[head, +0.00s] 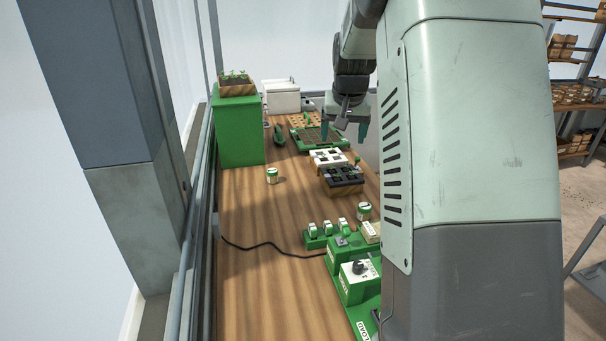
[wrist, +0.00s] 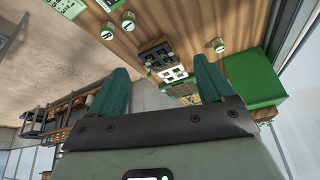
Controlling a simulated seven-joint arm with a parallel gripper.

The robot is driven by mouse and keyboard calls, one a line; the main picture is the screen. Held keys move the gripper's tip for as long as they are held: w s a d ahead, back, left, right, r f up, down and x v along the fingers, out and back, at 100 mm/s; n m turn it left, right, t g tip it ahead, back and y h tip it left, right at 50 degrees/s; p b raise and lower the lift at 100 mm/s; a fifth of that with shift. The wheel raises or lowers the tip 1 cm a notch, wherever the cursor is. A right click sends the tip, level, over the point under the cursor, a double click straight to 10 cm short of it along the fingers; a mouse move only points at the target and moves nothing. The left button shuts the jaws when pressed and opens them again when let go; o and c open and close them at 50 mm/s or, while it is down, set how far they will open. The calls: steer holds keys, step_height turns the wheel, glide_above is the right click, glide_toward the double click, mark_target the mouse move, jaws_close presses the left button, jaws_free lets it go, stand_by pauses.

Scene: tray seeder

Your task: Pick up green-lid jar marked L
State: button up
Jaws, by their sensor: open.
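A white jar with a green lid (head: 272,176) stands alone on the wooden bench left of centre in the head view. A second such jar (head: 363,212) stands further right, close to my arm's edge. In the wrist view, one green-lidded jar (wrist: 218,45) shows near the green box, and two more jars (wrist: 108,31) (wrist: 128,21) stand close together at the top. Their lid marks are too small to read, so I cannot tell which is L. My gripper (head: 344,130) is open and empty, above the far part of the bench, apart from every jar.
A tall green box (head: 238,132) with a seedling planter on top stands at the back left. A black tray block (head: 342,180) and a white one (head: 327,158) sit right of the lone jar. A green rack (head: 316,242), a green machine (head: 352,290) and a black cable (head: 265,246) lie nearer.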

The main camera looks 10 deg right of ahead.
steer(key=w+d+f+m, duration=0.1)
steer(key=w+d+f, duration=0.3)
steer(key=f, duration=0.3)
steer(key=w+d+f, duration=0.3)
steer(key=d+f, duration=0.1)
steer(key=f, duration=0.3)
steer(key=m, duration=0.1)
glide_toward(365, 206)
steer(key=shift+g+h, duration=0.4)
steer(key=x, duration=0.5)
steer(key=shift+w+a+f, duration=0.3)
steer(key=shift+w+f, duration=0.05)
steer(key=shift+x, duration=2.75)
steer(key=shift+c, duration=0.5)
steer(key=c, duration=1)
steer(key=shift+r, duration=0.1)
